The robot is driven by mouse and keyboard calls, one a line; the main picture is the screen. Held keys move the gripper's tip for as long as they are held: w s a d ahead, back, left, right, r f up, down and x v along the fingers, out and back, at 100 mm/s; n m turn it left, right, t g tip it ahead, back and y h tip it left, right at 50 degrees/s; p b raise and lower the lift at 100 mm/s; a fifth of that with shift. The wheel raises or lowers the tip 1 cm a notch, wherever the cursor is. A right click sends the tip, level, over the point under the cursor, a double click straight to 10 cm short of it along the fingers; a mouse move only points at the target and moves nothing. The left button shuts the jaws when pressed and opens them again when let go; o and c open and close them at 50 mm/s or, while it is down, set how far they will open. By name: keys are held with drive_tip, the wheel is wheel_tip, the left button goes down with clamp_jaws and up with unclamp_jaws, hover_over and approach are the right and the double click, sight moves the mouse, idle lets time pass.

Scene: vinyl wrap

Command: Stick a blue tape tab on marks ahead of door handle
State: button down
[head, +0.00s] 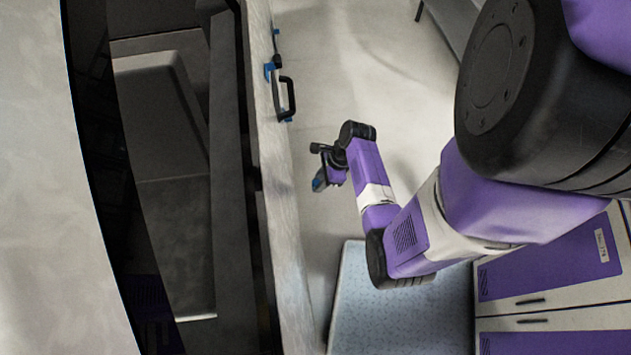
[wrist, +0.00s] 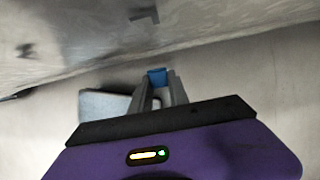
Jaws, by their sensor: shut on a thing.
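My gripper (head: 321,180) is shut on a blue tape tab (head: 318,185), off the outer face of the door (head: 281,190). In the wrist view the tab (wrist: 157,76) shows between the tips of my gripper (wrist: 158,82). The grey door panel (wrist: 230,22) lies beyond it, and a gap seems to remain. A dark corner-shaped mark (wrist: 145,16) is on the panel, above the tab in the picture. In the head view the black door handle (head: 289,97) is farther up the door, with blue pieces (head: 269,70) at its ends.
A light blue textured platform (head: 400,300) is on the floor below my arm. A purple and white cabinet (head: 550,275) stands at the lower right. Another small dark mark (wrist: 25,50) is on the panel in the wrist view. The floor (head: 370,60) beside the door is clear.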

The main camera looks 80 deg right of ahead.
drive_tip(key=shift+s+d+p, duration=0.2)
drive_tip(key=shift+s+d, duration=0.05)
drive_tip(key=shift+s, duration=0.45)
drive_tip(key=shift+s+d+p, duration=0.15)
drive_tip(key=shift+s+d, duration=0.1)
drive_tip(key=shift+s, duration=0.45)
